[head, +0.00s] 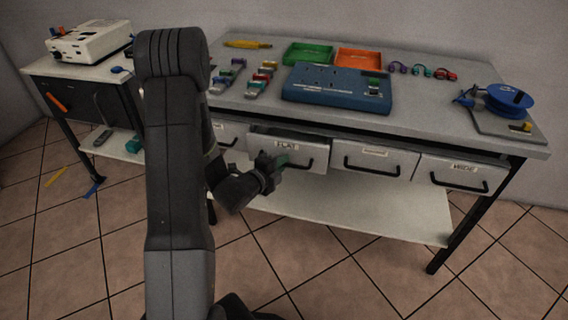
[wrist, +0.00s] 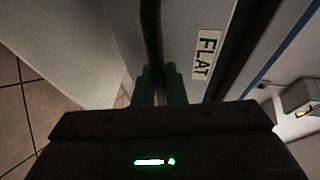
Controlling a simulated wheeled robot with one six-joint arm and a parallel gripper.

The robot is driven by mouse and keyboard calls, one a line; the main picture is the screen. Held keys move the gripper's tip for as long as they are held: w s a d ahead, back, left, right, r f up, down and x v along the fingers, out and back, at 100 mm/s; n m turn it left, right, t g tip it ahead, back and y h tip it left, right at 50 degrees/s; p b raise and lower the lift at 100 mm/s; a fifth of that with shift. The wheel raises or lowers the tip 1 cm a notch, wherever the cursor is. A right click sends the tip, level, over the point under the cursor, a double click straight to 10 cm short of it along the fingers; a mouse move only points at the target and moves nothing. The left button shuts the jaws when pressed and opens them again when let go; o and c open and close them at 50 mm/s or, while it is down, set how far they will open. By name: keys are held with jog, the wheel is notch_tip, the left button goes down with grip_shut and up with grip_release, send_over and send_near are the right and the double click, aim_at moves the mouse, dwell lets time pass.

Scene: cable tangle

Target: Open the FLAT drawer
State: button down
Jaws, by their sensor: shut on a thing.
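The FLAT drawer (head: 316,154) is in the row under the workbench top, with a white front and a dark bar handle (head: 300,164). Its front stands out a little from the drawers beside it, with a dark gap along its top. My gripper (head: 280,161) is at the left part of this handle. In the wrist view the FLAT label (wrist: 206,55) is right of the green fingertips (wrist: 160,88), which are shut on the dark handle bar (wrist: 152,40). The inside of the drawer is hidden.
Closed drawers flank it, one at the right (head: 374,160) and the WIDE one (head: 462,174). A lower shelf (head: 340,212) lies below. The bench top (head: 430,112) holds a blue device (head: 336,88), trays, connectors and a blue reel (head: 508,99). Tiled floor in front is clear.

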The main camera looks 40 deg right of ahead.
jog(key=s+a+b, duration=0.5)
jog(key=s+a, duration=0.1)
jog(key=a, duration=0.3)
jog(key=s+a+b, duration=0.6)
jog(key=s+a, duration=0.1)
jog(key=a, duration=0.2)
jog(key=shift+a, duration=0.2)
jog(key=c, duration=1.5)
grip_release()
jog(key=shift+w, duration=0.1)
jog(key=p+v, duration=0.1)
jog(key=v, duration=1.2)
jog(key=shift+a, duration=0.35)
jog(key=shift+d, duration=0.15)
